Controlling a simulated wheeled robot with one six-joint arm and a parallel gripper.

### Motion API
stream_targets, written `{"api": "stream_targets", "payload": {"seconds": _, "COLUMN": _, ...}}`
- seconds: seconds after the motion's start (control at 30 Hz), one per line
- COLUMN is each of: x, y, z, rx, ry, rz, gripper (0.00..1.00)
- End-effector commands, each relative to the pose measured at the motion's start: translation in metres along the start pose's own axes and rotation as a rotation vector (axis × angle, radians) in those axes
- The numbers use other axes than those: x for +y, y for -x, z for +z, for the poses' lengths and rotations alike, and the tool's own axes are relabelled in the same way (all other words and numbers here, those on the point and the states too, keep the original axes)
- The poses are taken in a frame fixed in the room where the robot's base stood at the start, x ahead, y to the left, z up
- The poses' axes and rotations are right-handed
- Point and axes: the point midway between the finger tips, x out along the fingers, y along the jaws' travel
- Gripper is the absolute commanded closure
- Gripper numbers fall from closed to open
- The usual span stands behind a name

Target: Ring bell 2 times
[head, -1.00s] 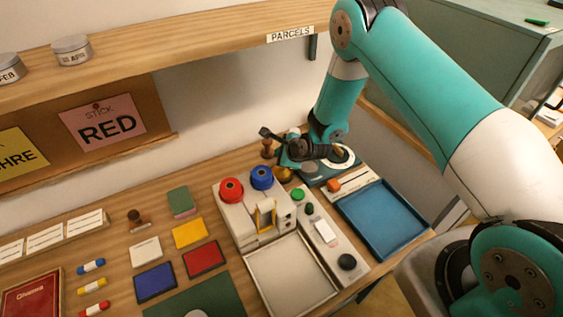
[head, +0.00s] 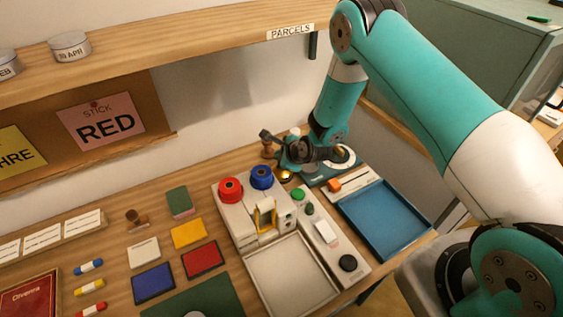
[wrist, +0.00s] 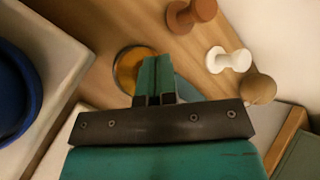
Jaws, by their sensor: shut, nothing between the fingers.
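The bell is a small brass dome (head: 285,177) on the table, just right of the blue-topped knob. It also shows in the wrist view as a golden round shape (wrist: 126,66), partly hidden by my fingers. My gripper (wrist: 157,60) is shut and empty, its two teal fingers side by side. In the wrist view the fingertips overlap the right part of the bell. In the head view my gripper (head: 287,166) is just above the bell. I cannot tell whether it touches it.
A white machine with red (head: 230,188) and blue (head: 261,176) tops stands left of the bell. Stamps with brown (wrist: 191,14), white (wrist: 228,60) and tan (wrist: 258,88) handles stand close by. A blue tray (head: 385,216) lies to the right. The shelf (head: 170,62) overhangs the back.

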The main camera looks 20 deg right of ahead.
Motion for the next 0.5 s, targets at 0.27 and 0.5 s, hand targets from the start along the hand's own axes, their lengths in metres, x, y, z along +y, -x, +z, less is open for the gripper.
{"api": "stream_targets", "payload": {"seconds": 0.27, "x": 0.0022, "y": -0.0029, "z": -0.0022, "rx": 0.000, "ry": 0.000, "rz": 0.000, "gripper": 1.00}}
{"api": "stream_targets", "payload": {"seconds": 0.5, "x": 0.0035, "y": -0.0046, "z": -0.0035, "rx": 0.000, "ry": 0.000, "rz": 0.000, "gripper": 1.00}}
